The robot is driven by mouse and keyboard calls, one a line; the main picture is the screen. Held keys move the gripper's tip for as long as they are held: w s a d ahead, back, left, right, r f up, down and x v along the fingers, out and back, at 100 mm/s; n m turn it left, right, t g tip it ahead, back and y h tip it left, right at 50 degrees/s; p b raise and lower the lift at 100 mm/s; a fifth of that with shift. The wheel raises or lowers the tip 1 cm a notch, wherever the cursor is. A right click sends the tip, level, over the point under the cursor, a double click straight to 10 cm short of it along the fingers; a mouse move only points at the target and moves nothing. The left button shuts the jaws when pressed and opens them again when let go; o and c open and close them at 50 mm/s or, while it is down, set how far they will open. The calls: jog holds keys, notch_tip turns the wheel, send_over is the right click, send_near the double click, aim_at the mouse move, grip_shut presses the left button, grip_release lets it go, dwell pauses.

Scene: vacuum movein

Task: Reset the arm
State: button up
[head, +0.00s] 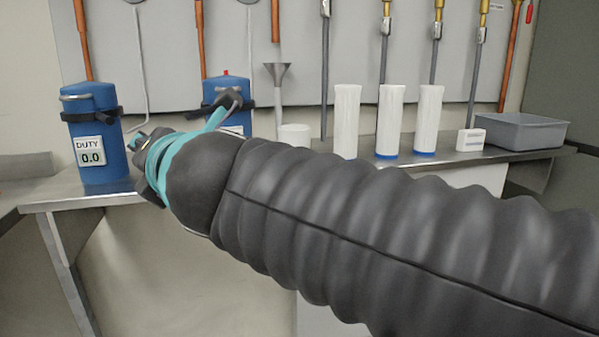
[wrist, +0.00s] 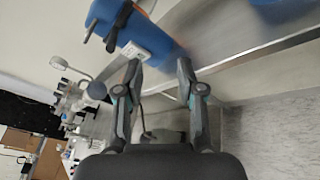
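My arm in its black ribbed sleeve crosses the head view from the lower right. My gripper (head: 139,143) is at its left end, in front of the bench and just right of the blue DUTY canister (head: 96,150). In the wrist view my gripper (wrist: 160,66) has its two fingers spread with nothing between them. A blue canister (wrist: 108,12) with a white label lies beyond the fingertips, tilted in that picture. The gap to it is hard to judge.
The bench (head: 85,193) also holds a second blue canister (head: 212,92), a funnel (head: 277,72), several white cylinders (head: 347,115), a small white box (head: 471,140) and a grey tray (head: 525,132). Copper and steel pipes run up the back panel.

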jog(key=d+f+m+g+h+p, duration=0.1)
jog(key=d+f+m+g+h, duration=0.4)
jog(key=d+f+m, duration=1.25)
jog(key=s+d+f+m+g+h+p, duration=0.1)
jog(key=s+d+f+m, duration=0.3)
jog(key=d+m, duration=0.4)
jog(key=s+d+f+m+g+h+p, duration=0.1)
jog(key=s+d+f+m+h+p, duration=0.2)
jog(key=s+d+m, duration=0.3)
jog(key=d+f+m+h, duration=0.1)
jog(key=d+m, duration=0.2)
jog(key=d, duration=0.2)
jog(key=shift+s+f+h, duration=0.15)
jog(key=shift+s+h, duration=0.15)
jog(key=shift+s, duration=0.1)
jog(key=shift+a, duration=0.1)
